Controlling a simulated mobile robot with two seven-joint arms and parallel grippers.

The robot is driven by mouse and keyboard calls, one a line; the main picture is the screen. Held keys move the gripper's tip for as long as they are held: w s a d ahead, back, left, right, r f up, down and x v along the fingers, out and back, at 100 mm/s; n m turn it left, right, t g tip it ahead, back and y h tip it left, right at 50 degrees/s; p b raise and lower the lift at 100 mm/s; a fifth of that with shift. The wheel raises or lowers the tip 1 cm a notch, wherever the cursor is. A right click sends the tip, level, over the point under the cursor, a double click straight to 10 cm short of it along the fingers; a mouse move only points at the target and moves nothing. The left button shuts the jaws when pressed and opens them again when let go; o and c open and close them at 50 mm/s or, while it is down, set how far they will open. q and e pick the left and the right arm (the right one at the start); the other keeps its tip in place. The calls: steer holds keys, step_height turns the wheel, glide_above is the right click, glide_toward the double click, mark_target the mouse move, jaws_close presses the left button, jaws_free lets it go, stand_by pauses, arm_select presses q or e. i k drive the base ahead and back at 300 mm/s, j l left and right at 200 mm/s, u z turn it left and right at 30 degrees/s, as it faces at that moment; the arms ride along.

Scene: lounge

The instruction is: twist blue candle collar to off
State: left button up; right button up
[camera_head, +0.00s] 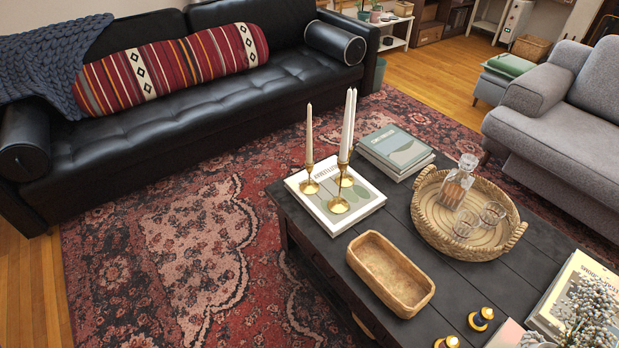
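No clearly blue candle or collar shows. Three slim pale candles stand upright in brass holders (340,205) on a white book. Near the bottom edge sit two small dark-and-gold round pieces, one on the table (481,319) and one cut by the frame edge (447,342). I cannot tell whether either is the blue candle or has a collar. Neither of my grippers is in view.
The dark coffee table (450,290) also holds a wooden tray (427,294), a woven round tray (420,205) with a decanter and glasses, and stacked books (396,150). A black sofa (180,130) and grey armchair (560,125) flank it. Rug is clear at left.

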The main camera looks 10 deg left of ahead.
mark_target(486, 315)
steer(key=z, duration=1.25)
